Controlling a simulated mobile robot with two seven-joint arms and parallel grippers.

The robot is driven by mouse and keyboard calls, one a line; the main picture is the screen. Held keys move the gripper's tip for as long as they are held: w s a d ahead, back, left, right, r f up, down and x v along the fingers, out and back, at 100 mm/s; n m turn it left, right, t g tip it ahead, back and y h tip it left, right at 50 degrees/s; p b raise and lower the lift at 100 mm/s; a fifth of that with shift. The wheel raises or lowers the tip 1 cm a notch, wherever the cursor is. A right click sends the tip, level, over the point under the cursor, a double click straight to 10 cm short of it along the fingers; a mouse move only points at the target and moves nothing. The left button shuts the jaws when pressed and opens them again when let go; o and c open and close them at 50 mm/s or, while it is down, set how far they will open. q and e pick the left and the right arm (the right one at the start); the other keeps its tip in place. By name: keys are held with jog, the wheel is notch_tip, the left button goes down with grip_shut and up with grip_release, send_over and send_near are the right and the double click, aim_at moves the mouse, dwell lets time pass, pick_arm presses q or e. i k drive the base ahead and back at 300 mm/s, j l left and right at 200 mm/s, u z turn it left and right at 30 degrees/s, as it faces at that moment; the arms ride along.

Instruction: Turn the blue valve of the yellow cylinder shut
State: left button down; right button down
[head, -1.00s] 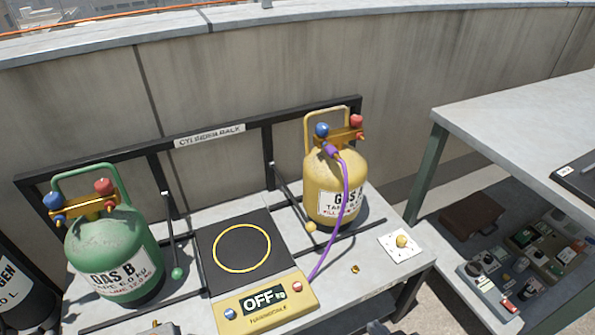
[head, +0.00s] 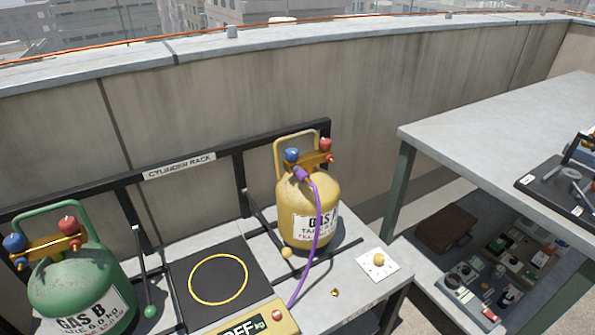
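The yellow cylinder (head: 307,214) stands upright at the right end of the cylinder rack, under its own handle. Its blue valve (head: 292,155) is on the left of the brass valve block, and its red valve (head: 325,145) is on the right. A purple hose (head: 319,225) joins a fitting below the blue valve and runs down to the table by the scale. Whether the blue valve is open or shut cannot be told. Neither of my grippers is in view.
A green cylinder (head: 75,285) with blue and red valves stands at left. The scale's black plate (head: 190,265) lies between the cylinders. A white card with a brass cap (head: 378,260) lies right. A grey bench (head: 500,130) stands further right, with a brown case (head: 446,227) below.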

aim_at(291, 154)
jog(key=i+l, duration=0.45)
jog(key=l, duration=0.25)
jog(key=i+l+u, duration=0.1)
jog(key=u, duration=0.35)
jog(key=l+u, duration=0.2)
jog(key=u, duration=0.25)
